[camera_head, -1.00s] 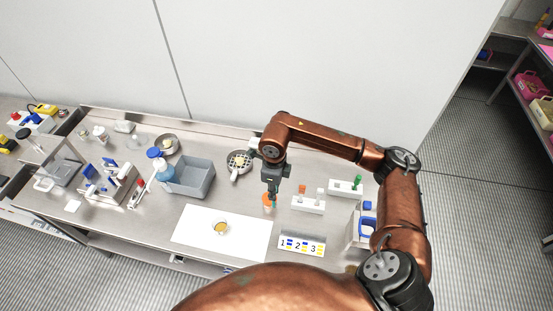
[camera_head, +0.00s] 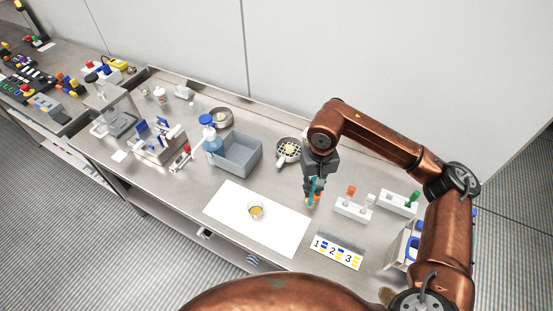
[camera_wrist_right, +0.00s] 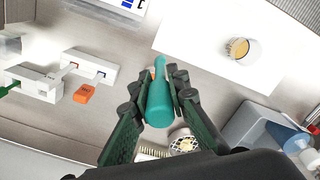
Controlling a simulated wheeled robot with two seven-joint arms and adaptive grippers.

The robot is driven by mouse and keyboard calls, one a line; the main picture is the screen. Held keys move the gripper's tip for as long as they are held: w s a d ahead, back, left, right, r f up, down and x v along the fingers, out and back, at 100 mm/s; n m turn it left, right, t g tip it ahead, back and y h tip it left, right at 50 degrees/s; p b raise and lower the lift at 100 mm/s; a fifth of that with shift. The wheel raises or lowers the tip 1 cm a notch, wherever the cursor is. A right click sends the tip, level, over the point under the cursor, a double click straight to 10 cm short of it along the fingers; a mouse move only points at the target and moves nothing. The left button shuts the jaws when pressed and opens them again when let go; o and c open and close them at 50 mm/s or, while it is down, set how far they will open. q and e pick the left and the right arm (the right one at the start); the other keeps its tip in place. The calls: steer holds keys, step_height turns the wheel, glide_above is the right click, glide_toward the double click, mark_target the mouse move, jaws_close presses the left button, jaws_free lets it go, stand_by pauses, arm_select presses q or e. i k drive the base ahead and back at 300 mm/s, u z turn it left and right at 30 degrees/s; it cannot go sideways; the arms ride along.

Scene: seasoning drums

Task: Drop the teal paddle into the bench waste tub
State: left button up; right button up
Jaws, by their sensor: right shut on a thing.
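My right gripper (camera_head: 313,187) is shut on the teal paddle (camera_wrist_right: 158,102), whose thick teal handle shows between the fingers in the right wrist view. In the head view the teal paddle (camera_head: 314,185) points down from the gripper, above the bench. An orange piece (camera_head: 313,199) shows just behind and below it; I cannot tell whether they touch. The grey open waste tub (camera_head: 243,168) stands on the bench left of the gripper, and its edge shows at the right of the wrist view (camera_wrist_right: 257,112). My left gripper is not in view.
A blue-capped bottle (camera_head: 212,143) stands at the tub's left side. A strainer (camera_head: 287,152) lies between tub and gripper. A white sheet (camera_head: 230,205) with a small cup (camera_head: 256,211) lies in front. White stands (camera_head: 353,208) are to the right.

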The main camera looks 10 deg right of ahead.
mark_target(244, 158)
steer(key=z, duration=0.05)
steer(key=k, duration=0.45)
steer(key=u, duration=1.15)
steer(key=i, duration=1.1)
steer(key=z, duration=0.2)
